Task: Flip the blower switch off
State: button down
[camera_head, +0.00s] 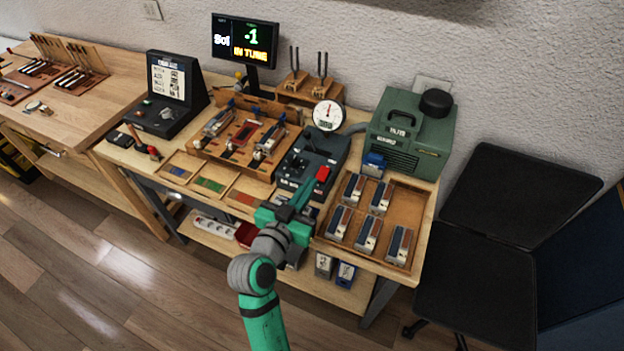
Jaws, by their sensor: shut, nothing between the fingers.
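A dark control box (330,150) with small knobs stands on the bench, and a round dial gauge (327,114) rises behind it. A red part (323,173), which looks like a switch, sits at the box's front right; its on or off position is too small to tell. A green machine (408,135) with a black round cap, which looks like the blower, stands behind to the right. My gripper (311,184) is shut and empty, reaching over the box's front edge. Its tips are right beside the red part; I cannot tell whether they touch. My arm hides part of the bench front.
A wooden tray (408,204) with several small modules lies right of my gripper, with a blue block (373,160) behind it. A wooden fixture (240,135) stands to the left. A monitor (245,41) reads "IN TUNE". A dark chair (480,260) is at the right.

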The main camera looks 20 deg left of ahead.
send_over(321, 178)
jog(key=shift+s+f, duration=0.35)
jog(key=shift+f, duration=0.2)
jog(key=f, duration=0.3)
jog(key=shift+w+a+f, duration=0.1)
jog(key=shift+w+a, duration=0.1)
jog(key=shift+w, duration=0.05)
jog(key=shift+w+f, duration=0.1)
jog(key=shift+f, duration=0.25)
jog(key=shift+d+f, duration=0.1)
jog(key=shift+d, duration=0.1)
